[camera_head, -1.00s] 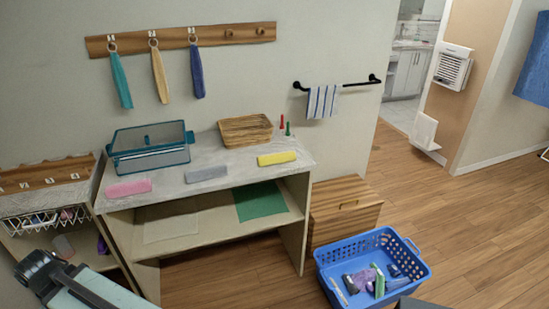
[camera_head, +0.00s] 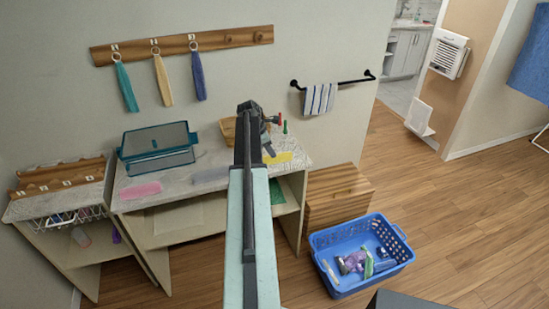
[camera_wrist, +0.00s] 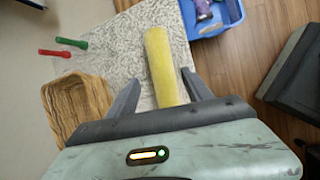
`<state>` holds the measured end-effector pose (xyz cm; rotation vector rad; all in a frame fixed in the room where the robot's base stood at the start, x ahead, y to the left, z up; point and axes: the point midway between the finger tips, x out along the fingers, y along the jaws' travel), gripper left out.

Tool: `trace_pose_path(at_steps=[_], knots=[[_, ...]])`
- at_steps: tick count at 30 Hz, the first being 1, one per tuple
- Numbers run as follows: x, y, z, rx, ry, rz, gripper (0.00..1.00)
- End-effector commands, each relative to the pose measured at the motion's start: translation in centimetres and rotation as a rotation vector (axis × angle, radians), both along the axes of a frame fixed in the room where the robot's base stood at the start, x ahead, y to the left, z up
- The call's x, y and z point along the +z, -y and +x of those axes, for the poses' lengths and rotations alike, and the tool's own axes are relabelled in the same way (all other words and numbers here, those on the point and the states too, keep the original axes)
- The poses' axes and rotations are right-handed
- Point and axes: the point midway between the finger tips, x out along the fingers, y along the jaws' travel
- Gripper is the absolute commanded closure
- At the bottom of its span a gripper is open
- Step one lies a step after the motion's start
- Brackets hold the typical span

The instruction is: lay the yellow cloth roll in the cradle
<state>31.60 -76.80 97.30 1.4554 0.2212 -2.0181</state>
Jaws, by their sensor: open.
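The yellow cloth roll (camera_head: 283,158) lies at the right front of the grey-topped shelf, partly hidden by my arm. In the wrist view the yellow roll (camera_wrist: 159,55) runs lengthwise between the two fingers of my gripper (camera_wrist: 160,92). The fingers are apart, one on each side of it, and do not close on it; its height below them is hard to judge. In the head view my gripper (camera_head: 268,128) is above the right end of the top. A slotted wooden rack (camera_head: 62,176) with white labels sits on the low left shelf; I cannot tell whether it is the cradle.
A pink roll (camera_head: 139,191), a grey roll (camera_head: 210,174) and a teal glass box (camera_head: 157,146) share the top. A wooden tray (camera_wrist: 62,108) and red and green pegs (camera_wrist: 72,43) lie left of my fingers. A blue basket (camera_head: 348,285) stands on the floor.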

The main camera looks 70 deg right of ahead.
Motion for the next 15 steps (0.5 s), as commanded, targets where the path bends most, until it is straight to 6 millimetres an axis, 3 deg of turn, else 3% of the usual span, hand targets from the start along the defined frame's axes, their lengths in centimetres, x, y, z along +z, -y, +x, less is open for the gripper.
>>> trace_pose_path(at_steps=[6,11,15], knots=[[-2.5,0.8,-0.2,-0.002,0.002,0.000,0.41],[-2.6,0.9,-0.4,-0.001,0.002,-0.001,0.41],[-4.1,1.4,-0.5,-0.002,0.002,0.000,0.41]])
